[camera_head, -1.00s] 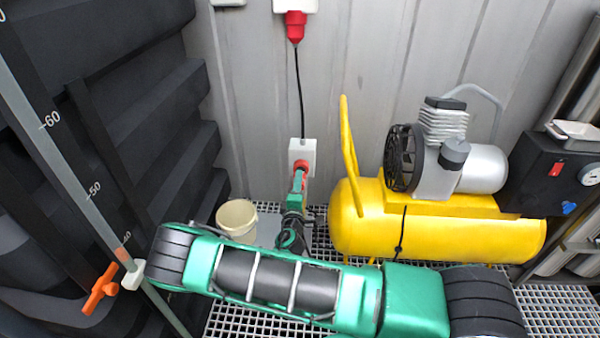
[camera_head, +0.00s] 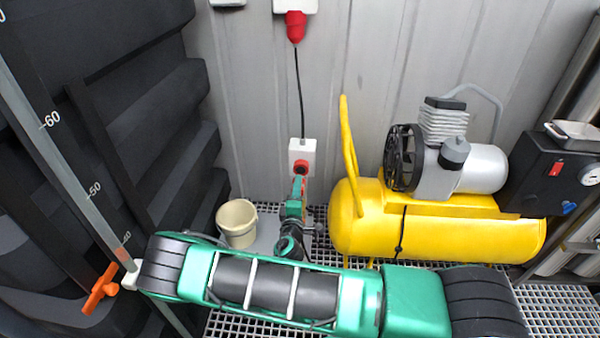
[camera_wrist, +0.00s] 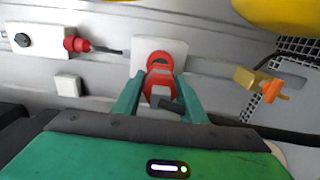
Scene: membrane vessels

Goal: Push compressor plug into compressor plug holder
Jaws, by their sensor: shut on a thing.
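The compressor plug (camera_wrist: 158,82) is a red plug between the two green fingers of my gripper (camera_wrist: 158,98) in the wrist view. My gripper is shut on it. The plug holder is a white wall box (camera_wrist: 177,48) with a round red socket (camera_wrist: 159,58), straight ahead of the plug. In the head view the holder (camera_head: 302,147) is low on the wall, with its red socket showing, and my gripper (camera_head: 299,182) is just below it. The plug is mostly hidden there. The plug looks lined up with the socket, but I cannot tell whether they touch.
A yellow compressor (camera_head: 440,230) stands to the right. A beige bucket (camera_head: 237,222) is on the left of my gripper. Another red plug (camera_head: 295,25) sits higher on the wall, its black cable (camera_head: 300,95) running down to the holder. Black ribbed panels (camera_head: 130,120) border the left side.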

